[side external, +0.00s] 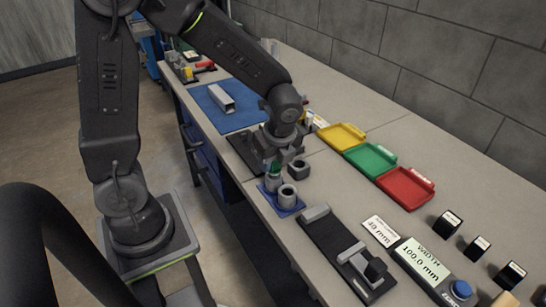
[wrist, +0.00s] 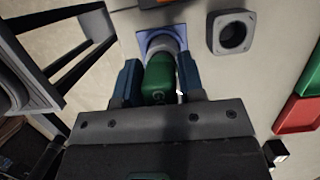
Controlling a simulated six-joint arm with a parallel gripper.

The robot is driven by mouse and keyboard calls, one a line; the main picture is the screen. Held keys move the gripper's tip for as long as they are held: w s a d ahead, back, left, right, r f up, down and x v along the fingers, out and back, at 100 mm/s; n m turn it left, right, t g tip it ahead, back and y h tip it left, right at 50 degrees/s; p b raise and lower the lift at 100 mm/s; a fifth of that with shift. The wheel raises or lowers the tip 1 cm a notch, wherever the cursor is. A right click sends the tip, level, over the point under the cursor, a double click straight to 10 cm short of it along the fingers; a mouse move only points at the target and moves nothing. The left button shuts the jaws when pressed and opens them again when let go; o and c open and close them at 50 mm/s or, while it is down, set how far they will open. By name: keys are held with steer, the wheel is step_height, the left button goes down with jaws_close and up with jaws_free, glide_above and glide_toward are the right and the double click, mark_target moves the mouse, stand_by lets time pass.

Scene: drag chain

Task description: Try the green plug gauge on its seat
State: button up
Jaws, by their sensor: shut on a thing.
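The green plug gauge (wrist: 159,78) is between the two blue jaws of my gripper (wrist: 160,88), shut on its green body. A pale letter marking shows on it. In the side view its green part (side external: 272,167) shows just under my gripper (side external: 274,160), over the blue pad. A grey cylindrical piece (side external: 273,184) shows directly below the green; I cannot tell whether it is the plug's end or a seat. A grey ring with a bore (side external: 288,197) stands beside it on the blue pad (side external: 291,211). The contact at the plug's lower end is hidden.
A grey block with a round hole (wrist: 232,34) sits beside the pad on the bench. Yellow (side external: 341,136), green (side external: 370,160) and red (side external: 405,187) trays lie to the right. A dark fixture (side external: 330,240) and a width display (side external: 421,260) stand in front.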

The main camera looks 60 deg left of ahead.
steer(key=shift+f, duration=0.9)
stand_by(0.7)
steer(key=o, duration=1.1)
steer(key=v, duration=1.4)
steer(key=shift+a+f, duration=0.1)
